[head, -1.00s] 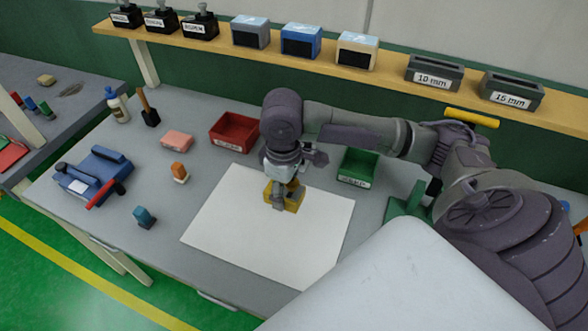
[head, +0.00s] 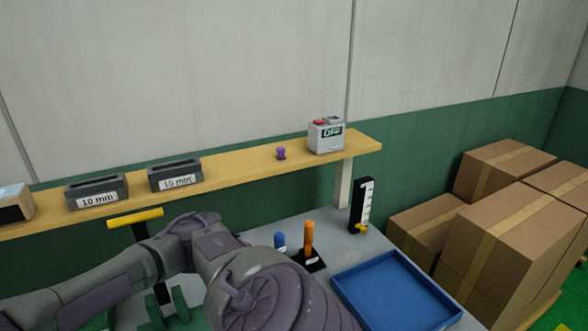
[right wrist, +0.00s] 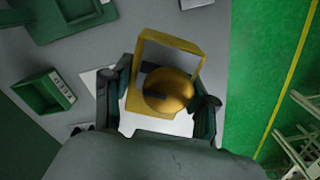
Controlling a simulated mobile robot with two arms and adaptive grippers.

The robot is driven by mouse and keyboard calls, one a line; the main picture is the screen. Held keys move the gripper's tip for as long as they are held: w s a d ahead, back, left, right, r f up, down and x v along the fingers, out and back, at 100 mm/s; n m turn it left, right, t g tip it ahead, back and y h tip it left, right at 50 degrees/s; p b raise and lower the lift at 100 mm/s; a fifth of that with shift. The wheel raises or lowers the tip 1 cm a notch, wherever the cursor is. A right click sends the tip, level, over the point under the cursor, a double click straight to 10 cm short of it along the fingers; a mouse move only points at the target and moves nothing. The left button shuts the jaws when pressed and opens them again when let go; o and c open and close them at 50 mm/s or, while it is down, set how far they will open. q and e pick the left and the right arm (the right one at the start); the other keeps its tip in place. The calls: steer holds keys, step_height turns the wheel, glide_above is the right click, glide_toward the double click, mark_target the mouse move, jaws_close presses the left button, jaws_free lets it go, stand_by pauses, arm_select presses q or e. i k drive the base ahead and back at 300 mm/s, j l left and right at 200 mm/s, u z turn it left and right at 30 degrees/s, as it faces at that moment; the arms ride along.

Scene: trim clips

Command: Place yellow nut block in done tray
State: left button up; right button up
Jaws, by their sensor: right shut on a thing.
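The yellow nut block (right wrist: 170,88) shows in the right wrist view, a yellow square frame with a rounded yellow part. My right gripper (right wrist: 160,94) has a finger on either side of it and is shut on it. I cannot tell how high it is held. In the head view my right arm shows, but its gripper and the block are out of view. An empty blue tray (head: 392,289) lies on the bench at the right; I see no readable label on it, so I cannot tell if it is the done tray. My left gripper is not in view.
An orange-handled tool (head: 309,240), a blue piece (head: 280,242) and a black upright gauge (head: 362,203) stand behind the blue tray. Cardboard boxes (head: 500,235) are stacked beyond the bench's right. A green bin (right wrist: 42,93) is at the wrist view's left.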

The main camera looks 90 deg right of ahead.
mark_target(392, 300)
steer(key=k+l+z, duration=0.15)
steer(key=z, duration=0.3)
steer(key=k+l+z, duration=0.1)
steer(key=z, duration=0.35)
steer(key=k+l+z, duration=0.1)
steer(key=l+z, duration=0.2)
steer(key=z, duration=1.05)
